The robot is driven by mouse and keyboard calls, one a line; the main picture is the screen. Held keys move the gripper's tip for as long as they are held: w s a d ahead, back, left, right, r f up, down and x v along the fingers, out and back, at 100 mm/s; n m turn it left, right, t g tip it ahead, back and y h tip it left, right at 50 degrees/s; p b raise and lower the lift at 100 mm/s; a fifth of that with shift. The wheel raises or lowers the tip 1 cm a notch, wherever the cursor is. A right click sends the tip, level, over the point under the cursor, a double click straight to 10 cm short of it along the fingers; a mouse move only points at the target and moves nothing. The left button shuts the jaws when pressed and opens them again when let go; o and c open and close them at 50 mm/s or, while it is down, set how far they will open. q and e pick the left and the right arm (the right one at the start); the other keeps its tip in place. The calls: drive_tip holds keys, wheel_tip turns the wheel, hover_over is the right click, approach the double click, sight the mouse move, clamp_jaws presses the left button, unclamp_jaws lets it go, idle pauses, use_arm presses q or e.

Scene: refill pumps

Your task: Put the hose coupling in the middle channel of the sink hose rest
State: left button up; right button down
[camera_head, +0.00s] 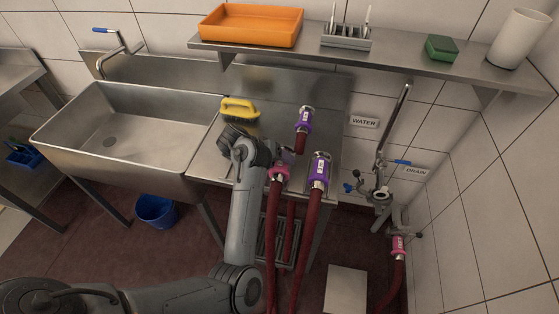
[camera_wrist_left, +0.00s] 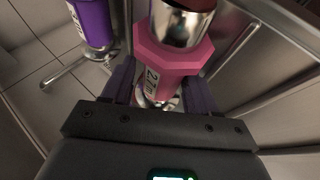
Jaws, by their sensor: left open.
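A pink hose coupling (camera_head: 279,172) with a silver end tops a dark red hose at the front edge of the sink's drainboard. In the left wrist view the pink coupling (camera_wrist_left: 168,65) sits between the open fingers of my left gripper (camera_wrist_left: 158,92). In the head view my left gripper (camera_head: 262,154) is beside it, partly hidden by its own wrist. Two purple couplings stand to its right, one nearer (camera_head: 319,170) and one farther back (camera_head: 304,121). The hose rest and its channels cannot be made out behind the hoses and arm. My right gripper is out of view.
A yellow brush (camera_head: 239,110) lies on the drainboard behind my gripper. The sink basin (camera_head: 125,130) is empty. A wall shelf (camera_head: 390,62) runs above. Another pink coupling (camera_head: 398,245) is at the drain valve (camera_head: 381,195) on the right. A blue bucket (camera_head: 157,211) stands below.

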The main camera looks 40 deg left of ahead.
use_arm(q)
drive_tip(key=shift+s+a+f, duration=0.2)
drive_tip(key=shift+f, duration=0.35)
drive_tip(key=shift+r+p, duration=0.45)
drive_tip(key=p+v, duration=0.9)
drive_tip(key=v, duration=0.1)
drive_tip(key=shift+r, duration=0.4)
drive_tip(key=shift+d, duration=0.1)
